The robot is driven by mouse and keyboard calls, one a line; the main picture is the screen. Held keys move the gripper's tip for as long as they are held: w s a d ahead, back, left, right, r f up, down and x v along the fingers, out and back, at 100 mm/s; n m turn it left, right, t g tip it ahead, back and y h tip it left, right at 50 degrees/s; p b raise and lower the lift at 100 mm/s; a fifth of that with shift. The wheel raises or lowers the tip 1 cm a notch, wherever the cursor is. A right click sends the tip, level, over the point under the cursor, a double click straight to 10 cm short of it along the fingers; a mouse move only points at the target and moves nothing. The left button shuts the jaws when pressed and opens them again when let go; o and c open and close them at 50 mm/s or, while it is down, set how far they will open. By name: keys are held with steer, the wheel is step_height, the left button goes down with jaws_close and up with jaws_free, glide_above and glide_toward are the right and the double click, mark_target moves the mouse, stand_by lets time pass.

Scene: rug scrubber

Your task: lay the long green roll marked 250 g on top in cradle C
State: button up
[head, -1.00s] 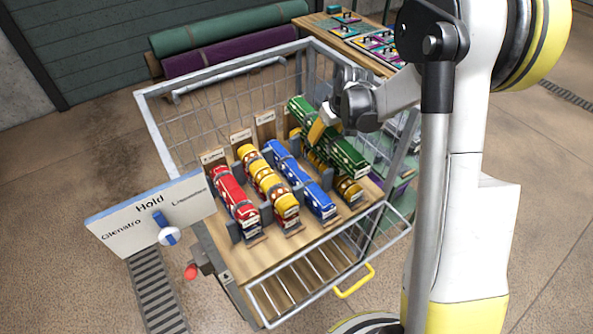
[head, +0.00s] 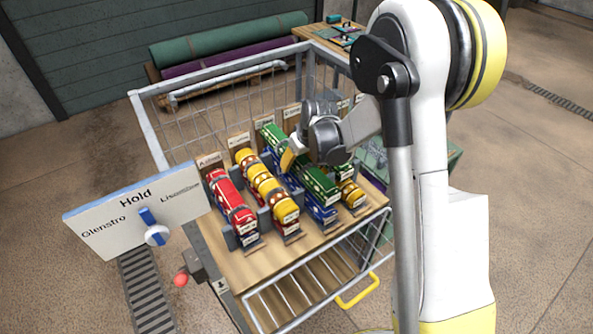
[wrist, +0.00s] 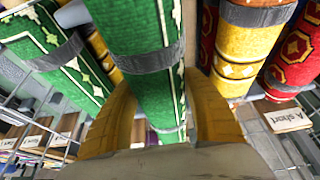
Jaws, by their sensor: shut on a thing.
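My gripper (head: 303,150) is shut on a long green patterned roll (head: 318,181) with grey bands. In the wrist view the roll (wrist: 142,35) runs between the two yellow fingers (wrist: 158,105). The held roll lies lengthwise directly over the blue roll (head: 322,213) in the third cradle from the left, hiding most of it. I cannot tell whether the two touch. A weight mark on the held roll is not readable. Another green roll (wrist: 50,50) shows left of it in the wrist view. Cradle C's own label is not readable.
Red rolls (head: 232,203) and yellow rolls (head: 268,185) fill the two cradles to the left. A yellow roll (head: 351,193) lies in the cradle to the right. Wire walls of the cart (head: 150,125) surround the cradles. A "Hold" sign (head: 135,208) stands at front left.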

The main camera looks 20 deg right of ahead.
steer(key=shift+f+b, duration=0.6)
steer(key=shift+f, duration=0.95)
steer(key=shift+f, duration=0.1)
steer(key=o, duration=1.3)
steer(key=shift+o, duration=0.2)
